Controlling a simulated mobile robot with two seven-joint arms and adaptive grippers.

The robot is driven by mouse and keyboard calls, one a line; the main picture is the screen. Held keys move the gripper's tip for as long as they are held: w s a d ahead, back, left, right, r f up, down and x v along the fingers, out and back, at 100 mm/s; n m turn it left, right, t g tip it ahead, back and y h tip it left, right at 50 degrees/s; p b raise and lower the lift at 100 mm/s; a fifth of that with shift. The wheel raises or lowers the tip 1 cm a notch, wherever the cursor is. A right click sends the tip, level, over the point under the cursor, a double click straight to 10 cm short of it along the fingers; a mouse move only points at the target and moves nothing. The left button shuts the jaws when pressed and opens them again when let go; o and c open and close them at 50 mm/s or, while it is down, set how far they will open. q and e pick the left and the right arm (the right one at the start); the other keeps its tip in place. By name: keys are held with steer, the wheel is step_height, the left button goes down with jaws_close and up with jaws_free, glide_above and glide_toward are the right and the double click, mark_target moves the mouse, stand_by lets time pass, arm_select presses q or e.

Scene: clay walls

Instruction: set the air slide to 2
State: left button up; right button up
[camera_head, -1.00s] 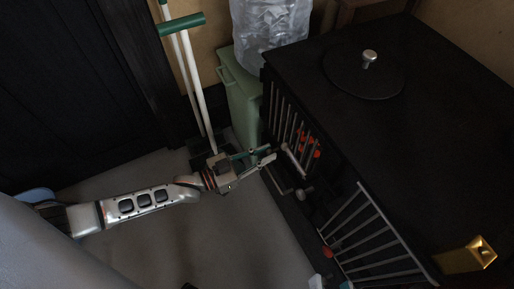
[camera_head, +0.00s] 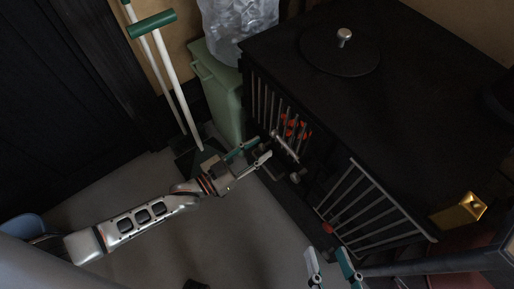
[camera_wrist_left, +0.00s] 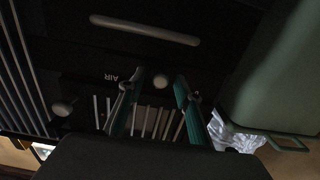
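The black stove (camera_head: 405,110) stands at the right in the head view, with glowing orange bits behind its front bars. In the left wrist view the upside-down AIR label (camera_wrist_left: 126,75) is on its dark front. Contact cannot be told. My right gripper (camera_head: 330,262) is open and empty at the bottom.
Another round knob (camera_wrist_left: 62,108) and a long pale bar (camera_wrist_left: 145,29) are on the stove front. A green bin (camera_head: 217,92) with a clear bag stands beside the stove. Green-handled white poles (camera_head: 165,70) lean behind my left arm. Grey floor (camera_head: 225,235) is open in front.

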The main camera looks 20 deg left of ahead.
arm_select(q)
steer(key=v, duration=1.2)
stand_by(0.5)
